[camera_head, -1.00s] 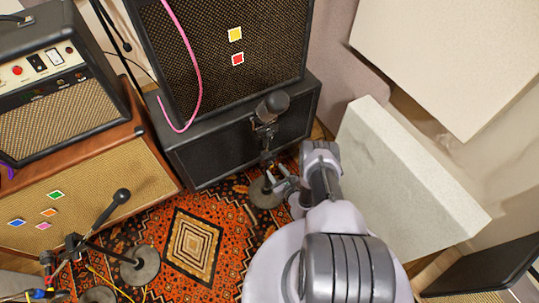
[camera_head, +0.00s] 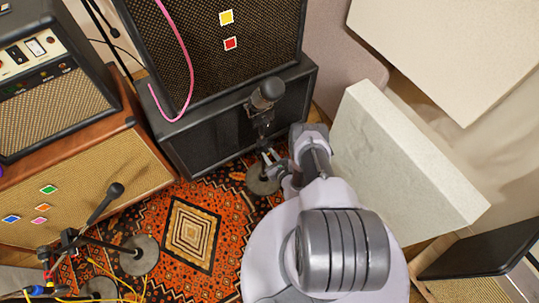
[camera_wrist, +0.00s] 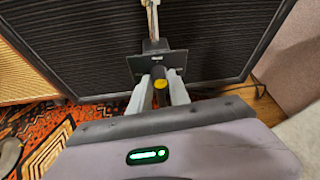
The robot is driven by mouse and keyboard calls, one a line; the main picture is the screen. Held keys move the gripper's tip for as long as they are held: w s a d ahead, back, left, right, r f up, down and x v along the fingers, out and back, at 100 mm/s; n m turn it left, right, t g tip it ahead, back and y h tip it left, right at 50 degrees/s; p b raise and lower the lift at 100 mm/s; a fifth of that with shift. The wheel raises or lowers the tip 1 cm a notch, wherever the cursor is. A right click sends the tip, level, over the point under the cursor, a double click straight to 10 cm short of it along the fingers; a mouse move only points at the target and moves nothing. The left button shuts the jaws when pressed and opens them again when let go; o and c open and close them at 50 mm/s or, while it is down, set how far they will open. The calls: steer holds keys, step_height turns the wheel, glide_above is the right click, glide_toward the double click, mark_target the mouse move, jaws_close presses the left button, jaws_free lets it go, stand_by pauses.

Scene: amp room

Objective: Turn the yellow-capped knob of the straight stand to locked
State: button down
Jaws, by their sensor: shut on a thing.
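The straight stand (camera_head: 262,122) rises in front of the dark cabinet, with a large dark microphone (camera_head: 267,91) at its top and a round grey base (camera_head: 262,180) on the rug. In the wrist view, the knob with the yellow cap (camera_wrist: 160,85) sits between the two pale fingers of my gripper (camera_wrist: 159,88), just below a dark plate (camera_wrist: 157,64) on the stand. My gripper is shut on the knob. In the head view my gripper (camera_head: 271,159) reaches the stand from the lower right. The knob cannot be made out there, and no lock marking is legible.
A dark cabinet (camera_head: 215,133) stands close behind the stand. A pale panel (camera_head: 397,160) leans right of my arm. A second microphone (camera_head: 115,190) on a boom stand with a round base (camera_head: 139,254) is at left. Yellow cables (camera_head: 103,272) lie on the patterned rug.

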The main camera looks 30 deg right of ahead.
steer(key=m+y, duration=0.2)
steer(key=m, duration=0.1)
steer(key=shift+d, duration=0.25)
steer(key=shift+w+d+r+m+y, duration=0.1)
steer(key=shift+m+y, duration=0.7)
steer(key=shift+m, duration=0.1)
steer(key=c, duration=1.2)
jaws_free()
steer(key=shift+c, duration=0.2)
steer(key=shift+o, duration=0.2)
